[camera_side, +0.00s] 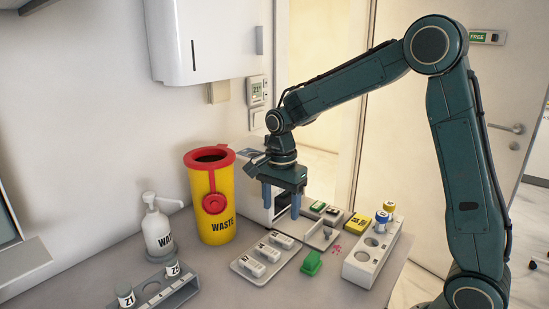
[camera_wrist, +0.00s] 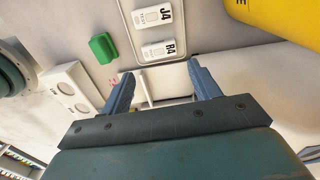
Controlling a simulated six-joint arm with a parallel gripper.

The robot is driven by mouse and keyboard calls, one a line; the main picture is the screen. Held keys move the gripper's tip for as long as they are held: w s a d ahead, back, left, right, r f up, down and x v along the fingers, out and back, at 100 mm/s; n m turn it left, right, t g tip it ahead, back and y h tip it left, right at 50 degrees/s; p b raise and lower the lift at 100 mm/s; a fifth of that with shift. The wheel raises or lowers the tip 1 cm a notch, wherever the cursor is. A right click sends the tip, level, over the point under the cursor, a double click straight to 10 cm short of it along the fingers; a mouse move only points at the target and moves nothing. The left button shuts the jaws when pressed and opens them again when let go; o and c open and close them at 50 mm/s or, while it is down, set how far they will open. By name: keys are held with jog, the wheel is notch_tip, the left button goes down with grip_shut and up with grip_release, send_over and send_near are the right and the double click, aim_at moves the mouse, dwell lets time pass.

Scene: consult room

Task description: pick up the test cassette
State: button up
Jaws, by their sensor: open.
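Several white test cassettes lie in a row in a shallow grey tray (camera_side: 243,264). In the side view they are a near cassette (camera_side: 253,267), a middle cassette (camera_side: 268,253) and a far cassette (camera_side: 282,240). In the wrist view two cassettes show, marked J4 (camera_wrist: 152,16) and R4 (camera_wrist: 158,49), in the tray (camera_wrist: 188,20) at the top. My gripper (camera_side: 281,210) points down above the back end of the tray, apart from the cassettes. In the wrist view its jaws (camera_wrist: 160,75) are open with nothing gripped; R4 is just beyond the fingertips.
A green object (camera_side: 311,263) lies right of the tray. A white rack (camera_side: 367,268) with blue- and yellow-capped tubes stands farther right. A yellow waste bin (camera_side: 214,205) with a red lid stands behind left, beside a pump bottle (camera_side: 158,235). Another rack (camera_side: 165,297) is front left.

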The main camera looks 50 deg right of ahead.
aim_at(281, 237)
jog(key=shift+f, duration=1.85)
jog(key=shift+s+d+f, duration=0.1)
jog(key=shift+f, duration=2.5)
jog(key=c, duration=0.6)
